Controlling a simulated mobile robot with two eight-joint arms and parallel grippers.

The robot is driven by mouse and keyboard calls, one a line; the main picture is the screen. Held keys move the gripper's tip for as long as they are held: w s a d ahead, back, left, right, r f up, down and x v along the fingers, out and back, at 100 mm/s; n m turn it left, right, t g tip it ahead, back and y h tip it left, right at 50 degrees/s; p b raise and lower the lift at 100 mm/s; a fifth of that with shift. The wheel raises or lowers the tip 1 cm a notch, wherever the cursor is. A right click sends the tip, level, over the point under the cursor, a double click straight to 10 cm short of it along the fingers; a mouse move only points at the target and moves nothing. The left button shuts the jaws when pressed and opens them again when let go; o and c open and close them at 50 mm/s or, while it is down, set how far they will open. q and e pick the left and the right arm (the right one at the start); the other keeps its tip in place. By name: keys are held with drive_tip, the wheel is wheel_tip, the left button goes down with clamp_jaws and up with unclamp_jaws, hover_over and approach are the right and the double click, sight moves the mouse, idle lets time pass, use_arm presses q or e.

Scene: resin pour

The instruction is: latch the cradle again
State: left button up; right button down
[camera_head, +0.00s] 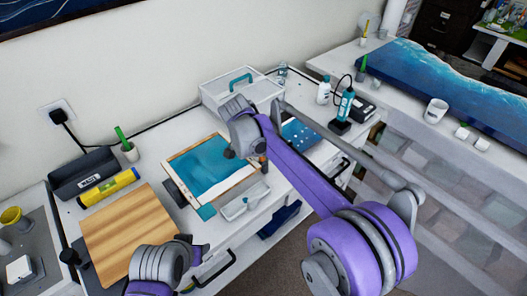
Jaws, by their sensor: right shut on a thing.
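The cradle (172,168) is a pale wooden frame around a teal and white resin panel (207,166), on the white bench left of centre. It appears to lie flat or nearly so. My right gripper (247,157) reaches down over its right edge and is shut on a part there. The gripper's own body hides that part, so I cannot make out the latch or whether it is engaged. My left gripper (198,256) is low in the picture, in front of the bench and apart from the cradle. Its jaw gap does not show clearly.
A wooden board (130,232), a yellow tube (108,188) and a black box (84,175) lie left of the cradle. A white tray (243,204) is in front. A white crate (214,98) stands behind, bottles (324,92) to the right. My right arm crosses the right side.

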idle(0.5)
drive_tip(key=c, duration=0.8)
unclamp_jaws()
drive_tip(key=v, duration=1)
drive_tip(key=shift+r, duration=0.4)
drive_tip(key=s+d+f+n+y, duration=0.2)
drive_tip(key=s+d+n, duration=0.3)
drive_tip(key=s+d, duration=0.95)
drive_tip(key=s+d+f+n+t+y, duration=0.1)
drive_tip(key=s+d+f+n+t, duration=0.1)
drive_tip(key=s+d+f+n, duration=0.2)
drive_tip(key=s+d+f, duration=0.3)
drive_tip(key=s+f, duration=0.3)
drive_tip(key=s, duration=0.2)
drive_tip(key=shift+d+t, duration=0.3)
drive_tip(key=shift+d, duration=0.1)
